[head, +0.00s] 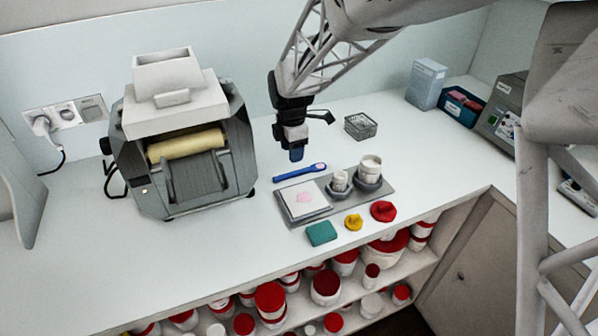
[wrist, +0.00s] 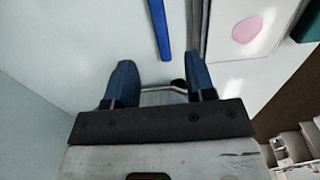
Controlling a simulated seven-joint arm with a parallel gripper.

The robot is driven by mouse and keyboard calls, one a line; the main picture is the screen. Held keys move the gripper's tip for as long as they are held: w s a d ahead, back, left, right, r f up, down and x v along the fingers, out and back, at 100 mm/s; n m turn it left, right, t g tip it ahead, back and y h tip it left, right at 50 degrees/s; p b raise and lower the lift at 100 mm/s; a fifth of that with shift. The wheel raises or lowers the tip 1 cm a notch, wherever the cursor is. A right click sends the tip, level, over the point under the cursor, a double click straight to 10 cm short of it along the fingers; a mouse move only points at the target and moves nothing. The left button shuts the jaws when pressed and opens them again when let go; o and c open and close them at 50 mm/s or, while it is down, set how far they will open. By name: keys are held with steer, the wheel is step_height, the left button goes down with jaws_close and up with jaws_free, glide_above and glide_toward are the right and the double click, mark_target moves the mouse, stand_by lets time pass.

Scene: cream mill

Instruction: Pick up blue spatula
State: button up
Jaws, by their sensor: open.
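The blue spatula (head: 299,172) lies flat on the white counter, just behind the grey tray. Its right end is wider and has a pale spot. My gripper (head: 296,155) hangs above the counter, just behind and above the spatula, apart from it. In the wrist view the spatula (wrist: 160,28) shows as a blue strip at the top, ahead of my two blue fingers. My gripper (wrist: 158,82) is open, with nothing between its fingers. Only part of the spatula shows in the wrist view.
The grey tray (head: 318,214) in front holds a white slab with a pink patch and white jars. A teal block (head: 321,233), yellow lid (head: 354,222) and red lid (head: 383,211) lie near the front edge. The mill (head: 180,140) stands left. A wire basket (head: 360,125) stands behind right.

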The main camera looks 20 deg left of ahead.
mark_target(292, 173)
steer(key=shift+f, duration=0.15)
steer(key=shift+f, duration=1.15)
steer(key=shift+s+f, duration=0.1)
steer(key=shift+f, duration=2.5)
jaws_close()
step_height(292, 173, up, 10)
